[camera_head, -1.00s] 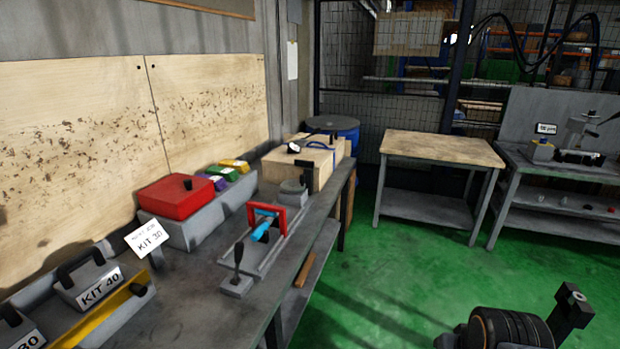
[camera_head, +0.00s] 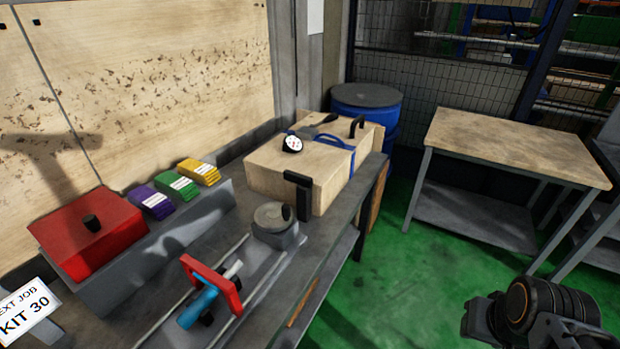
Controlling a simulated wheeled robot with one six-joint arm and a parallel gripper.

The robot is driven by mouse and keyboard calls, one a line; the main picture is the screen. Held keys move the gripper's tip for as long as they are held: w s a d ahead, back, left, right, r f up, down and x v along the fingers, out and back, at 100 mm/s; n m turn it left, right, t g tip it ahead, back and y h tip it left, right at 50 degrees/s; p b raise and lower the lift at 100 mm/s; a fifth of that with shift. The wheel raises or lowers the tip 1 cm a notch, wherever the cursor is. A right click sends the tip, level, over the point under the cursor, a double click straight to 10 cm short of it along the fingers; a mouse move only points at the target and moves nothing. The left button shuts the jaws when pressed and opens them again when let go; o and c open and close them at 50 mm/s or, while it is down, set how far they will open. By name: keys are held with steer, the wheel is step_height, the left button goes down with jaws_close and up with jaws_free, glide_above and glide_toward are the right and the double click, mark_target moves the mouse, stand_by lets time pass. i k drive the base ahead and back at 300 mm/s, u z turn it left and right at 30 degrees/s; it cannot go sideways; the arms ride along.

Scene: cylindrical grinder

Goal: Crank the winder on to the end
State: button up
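No part here is labelled as the winder, and I cannot tell for sure which one it is. A wooden box (camera_head: 265,172) on the bench carries a round dial, a blue strap and a black handle, with a black L-shaped piece (camera_head: 303,192) at its near end. In front of it, a grey round-topped unit (camera_head: 274,216) stands at the far end of a railed fixture. A red frame (camera_head: 213,284) with a light blue cylinder (camera_head: 198,308) sits nearer on the rails. My gripper (camera_head: 484,318) is at the lower right, well away from the bench; its fingers are not clear.
A red box (camera_head: 88,238) stands at the bench's left beside purple, green and yellow packs (camera_head: 176,187). A KIT 30 card (camera_head: 24,310) is at the lower left. A blue drum (camera_head: 367,100) and a wood-topped table (camera_head: 515,145) stand behind. Green floor (camera_head: 400,290) between is clear.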

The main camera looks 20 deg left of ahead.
mark_target(274, 216)
steer(key=i, duration=0.9)
steer(key=u, duration=3.05)
